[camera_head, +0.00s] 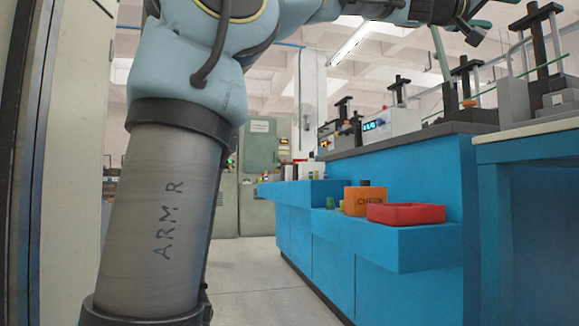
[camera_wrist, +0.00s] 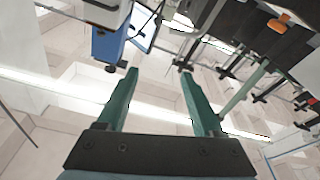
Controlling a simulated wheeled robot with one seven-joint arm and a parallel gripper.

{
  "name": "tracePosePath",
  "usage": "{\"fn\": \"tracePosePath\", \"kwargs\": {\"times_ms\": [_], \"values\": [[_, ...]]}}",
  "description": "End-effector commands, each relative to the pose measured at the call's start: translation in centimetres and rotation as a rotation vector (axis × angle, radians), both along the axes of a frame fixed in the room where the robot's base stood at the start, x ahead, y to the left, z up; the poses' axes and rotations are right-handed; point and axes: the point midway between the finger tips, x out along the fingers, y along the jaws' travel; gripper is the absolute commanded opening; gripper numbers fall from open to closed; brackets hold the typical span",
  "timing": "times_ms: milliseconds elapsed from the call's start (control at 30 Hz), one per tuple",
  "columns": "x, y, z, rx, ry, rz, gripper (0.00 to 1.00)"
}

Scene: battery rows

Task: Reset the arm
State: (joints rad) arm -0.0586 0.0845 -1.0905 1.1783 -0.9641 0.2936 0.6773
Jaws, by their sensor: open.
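My arm rises at the left of the head view and stretches across the top to the upper right. My gripper shows in the wrist view (camera_wrist: 159,74) with two green fingers spread wide apart. Nothing is between the fingers, only ceiling and bright light strips behind them. In the head view the gripper's end is at the top right, partly cut off by the frame edge, raised above the blue bench (camera_head: 400,185).
A red tray (camera_head: 406,214) and an orange box (camera_head: 364,200) marked CHECK sit on a lower blue ledge. Black press-like stands (camera_head: 543,45) and instruments (camera_head: 392,122) line the bench top. Grey cabinets (camera_head: 262,145) stand behind. The floor (camera_head: 255,275) left of the bench is clear.

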Motion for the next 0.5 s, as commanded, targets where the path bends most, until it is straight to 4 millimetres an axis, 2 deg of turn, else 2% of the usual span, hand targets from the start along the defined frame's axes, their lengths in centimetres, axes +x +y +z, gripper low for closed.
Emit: {"fn": "tracePosePath", "kwargs": {"times_ms": [267, 367, 500], "values": [[3.4, 0.0, -3.6, 0.104, 0.036, 0.059, 0.68], [5.2, 0.3, -5.7, 0.158, 0.059, 0.090, 0.68], [8.2, 1.4, -9.5, 0.255, 0.101, 0.146, 0.68]]}}
